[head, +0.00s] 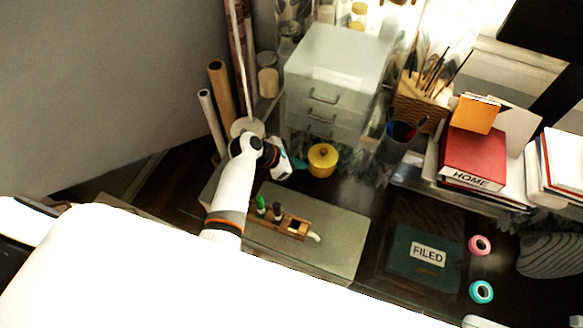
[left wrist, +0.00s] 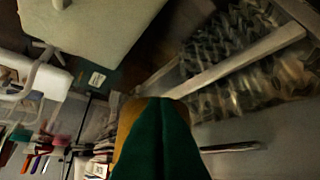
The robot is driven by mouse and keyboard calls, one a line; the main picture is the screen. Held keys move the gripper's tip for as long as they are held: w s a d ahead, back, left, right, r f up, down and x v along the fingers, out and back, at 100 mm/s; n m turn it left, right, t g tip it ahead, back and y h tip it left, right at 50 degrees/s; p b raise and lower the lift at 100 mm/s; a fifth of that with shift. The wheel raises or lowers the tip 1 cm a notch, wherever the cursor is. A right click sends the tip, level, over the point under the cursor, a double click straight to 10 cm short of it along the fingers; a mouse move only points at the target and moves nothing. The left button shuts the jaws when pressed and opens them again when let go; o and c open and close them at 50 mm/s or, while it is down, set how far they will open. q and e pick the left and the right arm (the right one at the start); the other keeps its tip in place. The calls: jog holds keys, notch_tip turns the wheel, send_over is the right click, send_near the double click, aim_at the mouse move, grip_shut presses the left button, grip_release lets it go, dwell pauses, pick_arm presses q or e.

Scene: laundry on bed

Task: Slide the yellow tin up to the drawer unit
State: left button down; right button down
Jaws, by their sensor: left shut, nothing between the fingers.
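The yellow tin (head: 322,161), round with a small knob on its lid, stands upright on the dark desk just in front of the grey drawer unit (head: 340,62). I cannot tell whether tin and unit touch. My left gripper (head: 299,164) is shut and empty, its teal fingertips at the left side of the tin, very close to it or touching. In the left wrist view the shut green fingers (left wrist: 160,130) cover most of the tin, leaving a yellow-brown edge (left wrist: 126,118). A drawer handle (left wrist: 232,148) shows beside them. My right gripper is not in view.
A wooden holder with markers (head: 285,222) sits on a flat grey box (head: 335,240) in front of the tin. A dark pen cup (head: 401,133) and a wicker brush basket (head: 416,104) stand to the right. Rolled tubes (head: 221,90) stand at the left. A "FILED" box (head: 425,254) lies lower right.

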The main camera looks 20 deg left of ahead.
pick_arm(q)
jog(key=shift+w+d+r+p, duration=0.2)
jog(key=shift+w+d+p, duration=0.5)
jog(key=shift+d, duration=0.15)
jog(key=shift+w+d+f, duration=0.1)
jog(key=shift+d+f, duration=0.05)
jog(key=shift+d, duration=0.05)
